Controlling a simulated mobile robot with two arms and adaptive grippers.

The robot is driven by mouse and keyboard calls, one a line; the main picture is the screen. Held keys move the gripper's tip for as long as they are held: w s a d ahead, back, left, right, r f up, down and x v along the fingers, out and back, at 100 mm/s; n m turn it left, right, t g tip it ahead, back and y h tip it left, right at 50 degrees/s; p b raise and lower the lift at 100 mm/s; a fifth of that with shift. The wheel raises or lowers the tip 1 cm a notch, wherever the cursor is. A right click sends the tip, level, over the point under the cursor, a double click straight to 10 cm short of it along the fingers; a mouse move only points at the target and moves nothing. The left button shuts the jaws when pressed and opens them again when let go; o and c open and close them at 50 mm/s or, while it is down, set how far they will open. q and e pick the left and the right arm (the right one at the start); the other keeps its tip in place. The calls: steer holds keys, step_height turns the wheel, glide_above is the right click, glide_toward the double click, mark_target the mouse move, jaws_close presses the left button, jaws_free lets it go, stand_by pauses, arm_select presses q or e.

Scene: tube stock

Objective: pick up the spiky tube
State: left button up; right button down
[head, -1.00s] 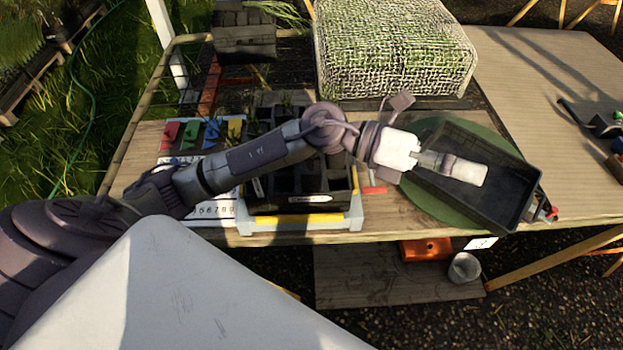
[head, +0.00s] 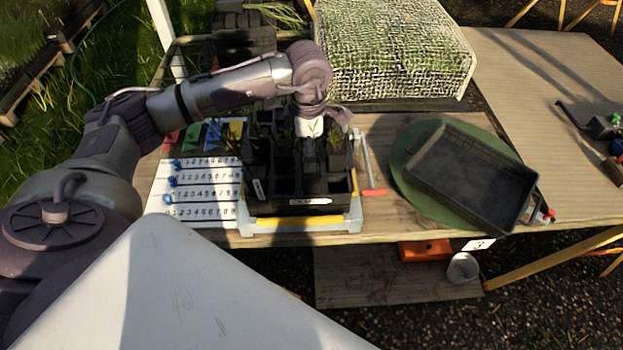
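A black crate (head: 292,208) of square tubes stands on a grey base with yellow strips, left of the table's middle. Thin green leaves (head: 284,137) rise from several tubes at its back. Some front cells look dark and empty. I cannot tell which plant is the spiky one, as my arm and gripper cover part of the crate. My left gripper (head: 310,152) points down over the crate's back middle, among the tubes. Its fingers are dark and partly hidden, so I cannot tell whether they are open or hold a tube. My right gripper is out of view.
An empty black tray (head: 476,174) lies tilted on a green round mat (head: 410,150) to the right. A number board (head: 200,190) with blue pegs is left of the crate. A netted block of greenery (head: 392,50) stands behind. A red-ended metal handle (head: 367,165) stands beside the crate.

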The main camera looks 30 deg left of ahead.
mark_target(312, 174)
arm_select(q)
steer(key=shift+f, duration=0.9)
steer(key=f+p, duration=0.1)
steer(key=f, duration=0.1)
steer(key=d+f+p, duration=0.1)
steer(key=f+p, duration=0.1)
steer(key=shift+s+f, duration=0.2)
steer(key=shift+f, duration=0.55)
steer(key=c, duration=1.4)
steer(key=shift+w+r, duration=0.1)
steer(key=shift+r, duration=0.1)
